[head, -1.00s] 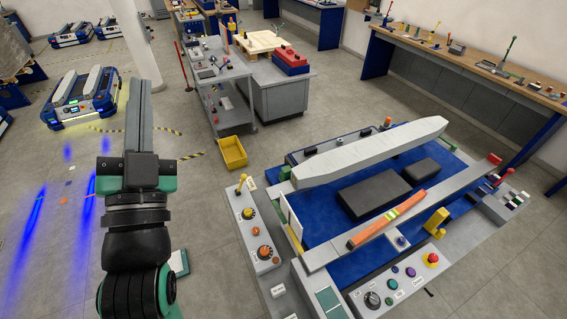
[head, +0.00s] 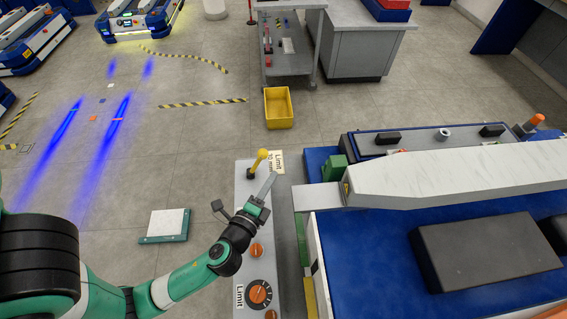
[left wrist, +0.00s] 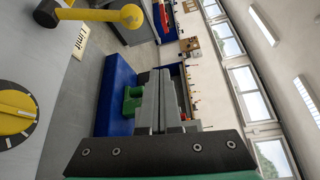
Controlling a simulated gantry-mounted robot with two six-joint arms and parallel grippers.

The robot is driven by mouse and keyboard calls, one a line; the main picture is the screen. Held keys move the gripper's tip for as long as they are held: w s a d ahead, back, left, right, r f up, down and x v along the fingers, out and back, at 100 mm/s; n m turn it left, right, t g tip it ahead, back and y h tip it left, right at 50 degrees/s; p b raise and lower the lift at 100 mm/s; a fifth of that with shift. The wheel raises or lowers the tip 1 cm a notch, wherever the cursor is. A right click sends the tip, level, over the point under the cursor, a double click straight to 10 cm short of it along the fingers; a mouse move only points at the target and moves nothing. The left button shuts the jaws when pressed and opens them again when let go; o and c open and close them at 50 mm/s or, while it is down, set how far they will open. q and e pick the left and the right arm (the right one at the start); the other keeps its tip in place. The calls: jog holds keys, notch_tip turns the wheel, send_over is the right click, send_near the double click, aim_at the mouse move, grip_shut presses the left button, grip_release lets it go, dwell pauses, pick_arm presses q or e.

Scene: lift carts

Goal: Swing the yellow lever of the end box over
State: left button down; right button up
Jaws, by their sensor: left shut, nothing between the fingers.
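The end box (head: 243,213) is a long grey panel beside the blue cart bed. Its yellow lever (head: 258,160) stands at the far end, with a ball knob and dark base, leaning slightly right. In the left wrist view the lever (left wrist: 95,14) lies at the upper left, apart from the fingers. My left gripper (head: 270,182) is shut and empty over the panel, just near side of the lever; its narrow fingertips (left wrist: 160,75) show together in the wrist view. The gripper covers part of the panel. My right gripper is out of view.
A "Limit" label (head: 279,162) is beside the lever. The panel carries an orange knob (head: 257,250) and a dial (head: 259,292). A pale beam (head: 440,178) lies close on the right. A yellow bin (head: 279,107) stands on the floor beyond. Floor left of the panel is mostly clear.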

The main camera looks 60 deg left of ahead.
aim_at(256, 163)
pick_arm(q)
notch_tip(256, 163, down, 4)
jog(key=s+b, duration=0.1)
jog(key=s, duration=0.1)
jog(key=w+a+p, duration=0.1)
jog(key=w+a, duration=0.4)
jog(key=a, duration=0.3)
jog(key=shift+r, duration=0.25)
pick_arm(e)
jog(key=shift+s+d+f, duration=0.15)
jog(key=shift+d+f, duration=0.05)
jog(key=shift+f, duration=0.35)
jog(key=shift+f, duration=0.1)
